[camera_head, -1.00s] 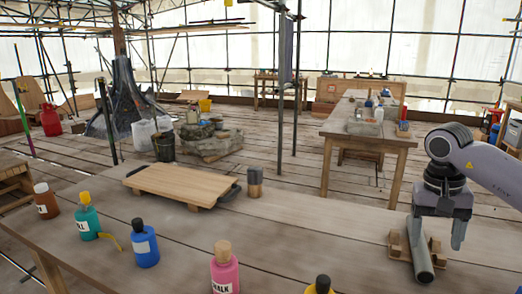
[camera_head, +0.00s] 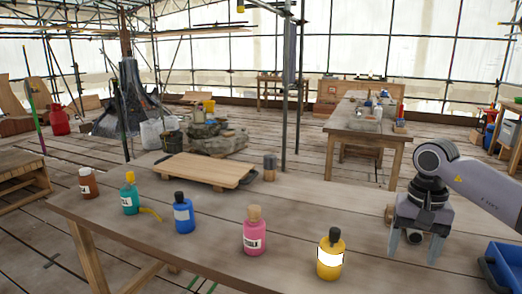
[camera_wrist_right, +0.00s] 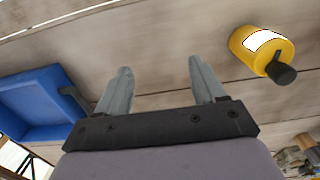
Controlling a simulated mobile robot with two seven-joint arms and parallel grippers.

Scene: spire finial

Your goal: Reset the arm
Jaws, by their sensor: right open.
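My right gripper (camera_head: 413,250) is at the right of the bench in the head view, pointing down with its two fingers apart. In the right wrist view the gripper (camera_wrist_right: 160,75) is open, with only bench boards showing between the fingertips. A wooden block (camera_head: 389,214) shows just behind the gripper, mostly hidden. My left gripper is out of view.
The yellow bottle (camera_head: 330,258) stands left of the gripper; it also shows in the wrist view (camera_wrist_right: 262,50). A blue bin (camera_head: 503,266) is at the right. Pink (camera_head: 256,236), blue (camera_head: 184,216) and teal (camera_head: 130,198) bottles stand further left. A wooden board (camera_head: 205,171) lies behind.

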